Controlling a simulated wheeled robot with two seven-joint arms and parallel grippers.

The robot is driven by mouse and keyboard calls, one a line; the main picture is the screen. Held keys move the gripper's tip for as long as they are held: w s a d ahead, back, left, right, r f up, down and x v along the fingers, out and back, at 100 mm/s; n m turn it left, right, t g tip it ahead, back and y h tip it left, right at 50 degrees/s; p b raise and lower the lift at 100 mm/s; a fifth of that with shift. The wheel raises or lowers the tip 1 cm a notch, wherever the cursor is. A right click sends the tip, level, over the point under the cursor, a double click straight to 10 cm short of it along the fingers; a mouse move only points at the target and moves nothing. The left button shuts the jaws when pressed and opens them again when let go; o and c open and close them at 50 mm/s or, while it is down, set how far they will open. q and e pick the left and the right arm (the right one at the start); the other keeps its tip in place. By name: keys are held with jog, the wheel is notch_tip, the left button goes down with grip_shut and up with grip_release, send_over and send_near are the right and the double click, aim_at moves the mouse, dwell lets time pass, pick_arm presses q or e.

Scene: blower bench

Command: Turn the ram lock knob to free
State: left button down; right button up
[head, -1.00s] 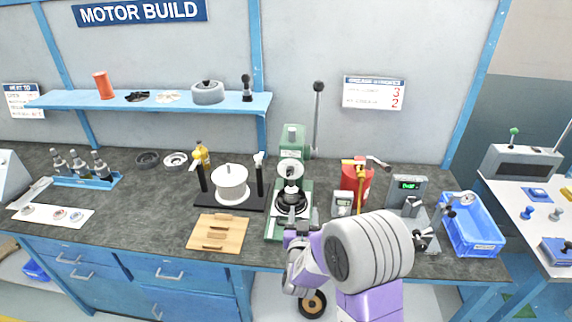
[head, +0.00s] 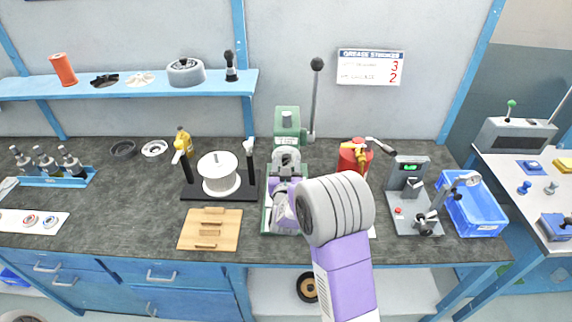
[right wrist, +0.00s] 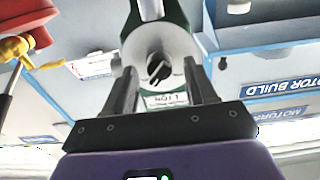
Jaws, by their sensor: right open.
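The ram lock knob (right wrist: 158,68) is a small dark knob on a round white face of the green press (head: 287,121). In the right wrist view, which is upside down, its bar looks tilted. My right gripper (right wrist: 160,72) is open, with one finger on each side of the knob in the picture. The fingers appear apart from the knob; the exact gap in depth cannot be told. My left gripper is out of view.
The press lever (head: 315,95) rises at the press's right. A red can (head: 350,158), a grey tester (head: 407,175) and a blue bin (head: 478,212) are on the right.

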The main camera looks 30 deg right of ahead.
jog(key=shift+w, duration=0.1)
grip_shut()
dwell(0.3)
jog(key=shift+n, duration=0.4)
jog(key=n+p, duration=0.1)
jog(key=n, duration=0.2)
jog(key=shift+n, duration=0.3)
jog(key=n+p, duration=0.2)
jog(key=n, duration=0.2)
jog(key=shift+w+a+n, duration=0.1)
jog(key=shift+n, duration=0.2)
jog(key=n+p, duration=0.2)
jog(key=n, duration=0.2)
jog(key=shift+n, duration=0.3)
jog(key=shift+f+n+p, duration=0.1)
jog(key=shift+n+p, duration=0.85)
jog(key=shift+n, duration=1.25)
